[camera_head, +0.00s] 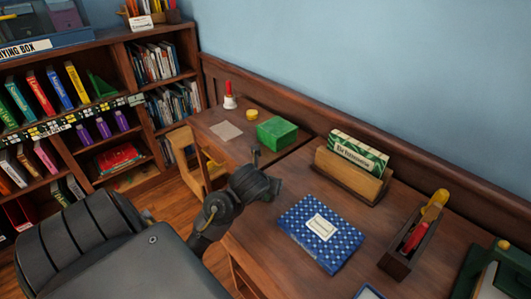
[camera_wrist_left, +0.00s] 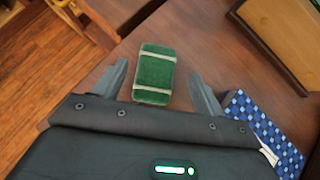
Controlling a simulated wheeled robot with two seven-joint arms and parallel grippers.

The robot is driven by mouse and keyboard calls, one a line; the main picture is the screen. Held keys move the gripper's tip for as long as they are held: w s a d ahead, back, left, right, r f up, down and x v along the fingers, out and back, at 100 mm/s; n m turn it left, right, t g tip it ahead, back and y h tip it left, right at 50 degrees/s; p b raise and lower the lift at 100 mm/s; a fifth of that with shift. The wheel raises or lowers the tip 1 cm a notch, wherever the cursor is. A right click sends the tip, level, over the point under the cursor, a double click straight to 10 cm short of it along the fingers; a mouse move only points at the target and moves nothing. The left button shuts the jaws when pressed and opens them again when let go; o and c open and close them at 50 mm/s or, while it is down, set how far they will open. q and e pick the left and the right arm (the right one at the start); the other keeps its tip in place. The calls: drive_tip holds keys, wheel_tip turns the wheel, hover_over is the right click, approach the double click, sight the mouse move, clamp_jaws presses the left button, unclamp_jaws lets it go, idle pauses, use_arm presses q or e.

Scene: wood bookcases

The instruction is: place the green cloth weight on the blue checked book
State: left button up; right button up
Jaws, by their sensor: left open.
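The green cloth weight (camera_wrist_left: 154,73), a small green block with pale bands near its ends, lies on the wooden desk in the left wrist view. My left gripper (camera_wrist_left: 157,72) is open, with one finger to each side of the weight in the picture; I cannot tell its height above it. In the head view my left gripper (camera_head: 267,172) is over the desk's left part, and I cannot make out the weight there. The blue checked book (camera_head: 320,232) lies flat with a pale label, right of the gripper; its corner shows in the left wrist view (camera_wrist_left: 262,130). My right gripper is not in view.
A wooden holder (camera_head: 348,187) with a green-and-white box stands behind the book. A tool caddy (camera_head: 408,254) is to its right. A larger green box (camera_head: 277,133) sits on the farther desk surface. Bookcases (camera_head: 150,110) stand left. The book's top is clear.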

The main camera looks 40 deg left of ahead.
use_arm(q)
drive_tip(key=x, duration=0.2)
drive_tip(key=b+x, duration=0.1)
drive_tip(key=x, duration=0.1)
drive_tip(key=shift+s+a+f, duration=0.2)
drive_tip(key=shift+f, duration=0.05)
drive_tip(key=shift+w+a+f+b, duration=0.1)
drive_tip(key=shift+w+f+b, duration=0.1)
drive_tip(key=shift+w+b, duration=0.1)
drive_tip(key=shift+c, duration=1)
drive_tip(key=shift+r, duration=0.1)
clamp_jaws()
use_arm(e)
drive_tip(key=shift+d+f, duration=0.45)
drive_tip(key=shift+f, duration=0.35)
use_arm(q)
drive_tip(key=shift+r, duration=0.15)
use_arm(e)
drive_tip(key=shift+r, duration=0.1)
